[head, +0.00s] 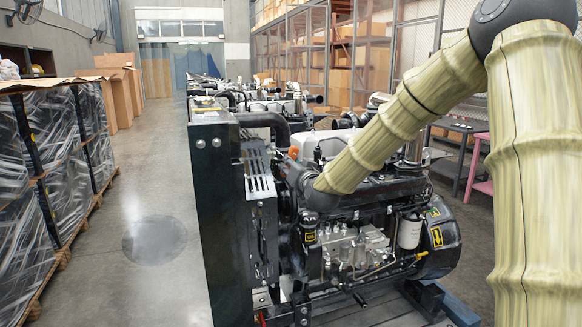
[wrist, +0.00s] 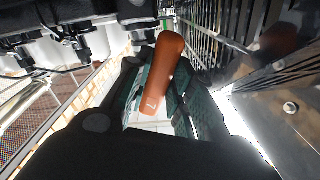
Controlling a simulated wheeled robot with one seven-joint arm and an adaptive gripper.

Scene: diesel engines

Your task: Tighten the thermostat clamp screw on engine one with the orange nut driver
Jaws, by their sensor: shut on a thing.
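The orange nut driver (wrist: 164,70) shows in the wrist view as a smooth orange handle, tilted, between the dark fingers. My gripper (wrist: 158,98) is shut on this handle. In the head view my arm reaches down to the top of engine one (head: 360,215), just behind its radiator end. There my gripper is mostly hidden by my own arm and the engine parts. A small orange spot (head: 294,153) shows beside it; I cannot tell if it is the driver. The thermostat clamp screw and the driver's tip cannot be made out in either view.
The dark radiator frame (head: 219,215) stands close on the left of my gripper. A black hose (head: 265,122) curves above it. More engines (head: 265,100) stand in a row behind. Wrapped pallets (head: 70,165) line the left side, with clear floor (head: 150,195) between.

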